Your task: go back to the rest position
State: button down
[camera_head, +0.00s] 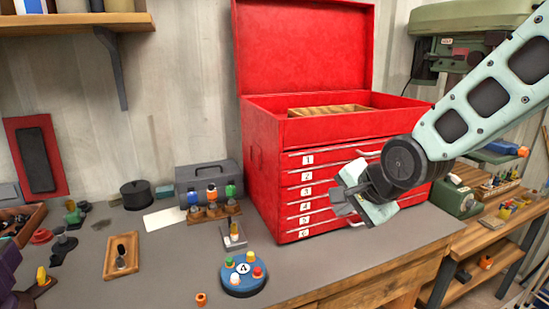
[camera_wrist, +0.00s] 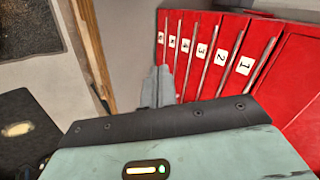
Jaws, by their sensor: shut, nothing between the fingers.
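My gripper (camera_head: 347,200) is in front of the red tool chest (camera_head: 262,170), near the right ends of its numbered drawers. The fingers are together with nothing between them. In the wrist view my gripper (camera_wrist: 158,85) shows at the centre, with the chest's drawer fronts (camera_wrist: 215,55) above and to the right. The chest's lid (camera_head: 305,45) stands open, and a wooden tray (camera_head: 328,110) shows in its top. The numbered drawers look shut. My arm hides part of the chest's right side.
A blue round base with coloured pegs (camera_head: 244,276) stands near the bench's front edge. A wooden tray (camera_head: 110,268) and a grey toolbox (camera_head: 222,172) are to the left. A green drill press (camera_head: 470,20) and a lower wooden shelf unit (camera_head: 480,238) are at right.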

jog(key=s+a+f+n+g+h, duration=0.1)
jog(key=s+f+n+g, duration=0.1)
jog(key=s+n, duration=0.7)
jog(key=s+a+f+n+g+h, duration=0.1)
jog(key=s+n+g, duration=0.4)
jog(key=s, duration=1.2)
jog(key=a+f+n, duration=0.1)
jog(key=n, duration=0.3)
jog(key=shift+s+n+b, duration=0.2)
jog(key=shift+n+b, duration=0.1)
jog(key=shift+n, duration=0.1)
jog(key=shift+f, duration=0.1)
